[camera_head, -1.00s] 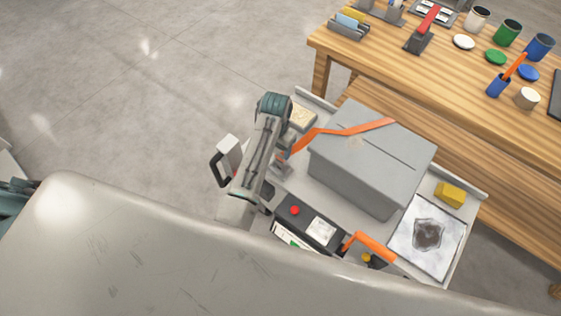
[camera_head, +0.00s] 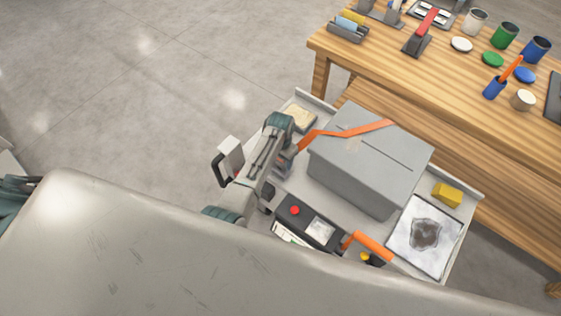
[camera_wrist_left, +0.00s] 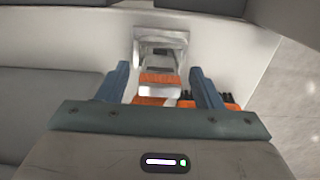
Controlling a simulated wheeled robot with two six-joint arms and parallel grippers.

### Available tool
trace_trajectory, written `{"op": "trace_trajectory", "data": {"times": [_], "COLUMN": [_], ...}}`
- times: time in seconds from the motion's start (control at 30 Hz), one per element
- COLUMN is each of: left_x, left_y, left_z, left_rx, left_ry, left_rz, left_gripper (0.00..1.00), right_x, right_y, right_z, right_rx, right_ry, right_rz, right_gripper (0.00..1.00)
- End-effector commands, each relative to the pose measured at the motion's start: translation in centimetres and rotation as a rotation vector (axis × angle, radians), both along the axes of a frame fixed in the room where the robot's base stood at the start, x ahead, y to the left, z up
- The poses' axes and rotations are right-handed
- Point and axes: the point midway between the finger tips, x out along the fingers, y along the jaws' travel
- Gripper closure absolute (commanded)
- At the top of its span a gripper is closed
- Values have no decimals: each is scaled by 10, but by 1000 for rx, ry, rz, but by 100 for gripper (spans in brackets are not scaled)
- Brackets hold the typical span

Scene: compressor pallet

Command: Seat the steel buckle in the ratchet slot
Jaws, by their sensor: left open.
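An orange strap (camera_head: 350,131) lies over the grey lidded box (camera_head: 365,165), and its left end runs down beside my left gripper (camera_head: 282,168). In the left wrist view, my left gripper (camera_wrist_left: 165,85) is open, with its two blue fingers spread. A steel frame-shaped fitting (camera_wrist_left: 160,40) with orange webbing (camera_wrist_left: 157,79) shows beyond and between the fingers, apart from them as far as I can see. I cannot tell whether this fitting is the buckle or the ratchet. In the head view my wrist and gripper hide this spot. My right gripper is not in view.
The pallet deck (camera_head: 405,203) also holds a black control panel with a red button (camera_head: 295,210), an orange handle-like piece (camera_head: 372,246), a yellow block (camera_head: 447,194) and a stained white sheet (camera_head: 440,215). A wooden bench (camera_head: 430,75) stands behind. The floor at left is clear.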

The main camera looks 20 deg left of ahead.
Motion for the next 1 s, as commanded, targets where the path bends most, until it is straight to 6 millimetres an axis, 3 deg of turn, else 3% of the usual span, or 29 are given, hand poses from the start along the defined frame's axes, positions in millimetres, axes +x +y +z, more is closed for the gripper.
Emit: {"op": "trace_trajectory", "data": {"times": [0.37,0.6,1.0], "left_x": [0,0,0], "left_y": [0,0,0], "left_z": [-10,-10,-5], "left_rx": [0,0,0], "left_ry": [-1,-1,-1], "left_rz": [1,1,1], "left_gripper": [42,89,91], "right_x": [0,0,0], "right_y": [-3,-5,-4], "right_z": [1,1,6], "right_rx": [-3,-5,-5], "right_ry": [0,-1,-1], "right_rz": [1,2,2], "right_gripper": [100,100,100]}}
